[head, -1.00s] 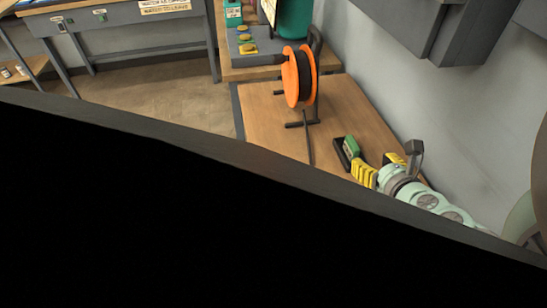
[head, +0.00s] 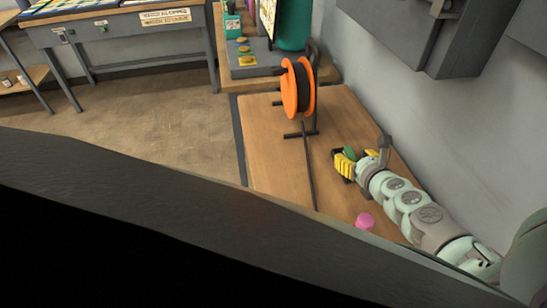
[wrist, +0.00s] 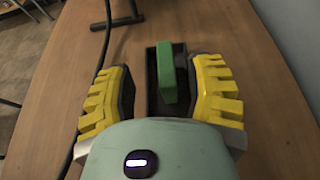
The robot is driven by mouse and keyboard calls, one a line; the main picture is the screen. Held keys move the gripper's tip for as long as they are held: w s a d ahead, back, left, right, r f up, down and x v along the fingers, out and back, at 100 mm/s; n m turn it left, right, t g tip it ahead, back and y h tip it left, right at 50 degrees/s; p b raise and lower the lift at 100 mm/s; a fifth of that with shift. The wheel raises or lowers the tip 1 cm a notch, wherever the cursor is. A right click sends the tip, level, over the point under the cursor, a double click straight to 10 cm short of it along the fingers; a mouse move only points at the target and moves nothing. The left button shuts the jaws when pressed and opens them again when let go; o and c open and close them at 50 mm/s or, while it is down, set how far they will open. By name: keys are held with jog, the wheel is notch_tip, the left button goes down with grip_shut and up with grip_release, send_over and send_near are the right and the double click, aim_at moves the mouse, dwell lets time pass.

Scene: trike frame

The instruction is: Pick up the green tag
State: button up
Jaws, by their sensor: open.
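The green tag (wrist: 173,72) appears as a green block in a dark, open-topped holder (wrist: 152,96) on the wooden table, seen in the wrist view. My gripper (wrist: 163,82) is open, with its yellow ribbed fingers on either side of the holder and tag. The tag lies between the fingers, nearer the right one, with a gap on each side. In the head view the tag (head: 349,153) is small and partly hidden by my gripper (head: 346,163). Whether the fingers are down at the tag's height is hard to tell.
An orange cable reel (head: 299,86) on a black stand is at the table's far side. A black cable (head: 309,170) runs along the tabletop. A pink object (head: 365,221) is near my arm. Grey wall boxes (head: 425,35) hang at right. A dark edge blocks the lower head view.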

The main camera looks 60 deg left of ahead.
aim_at(353, 155)
jog(key=x, duration=0.3)
jog(key=shift+w+a+f+b, duration=0.1)
jog(key=shift+w+b, duration=0.3)
jog(key=shift+w, duration=0.1)
jog(key=shift+w+a+f, duration=0.15)
jog(key=shift+a+f, duration=0.15)
jog(key=shift+a, duration=0.25)
jog(key=shift+o, duration=0.4)
grip_shut()
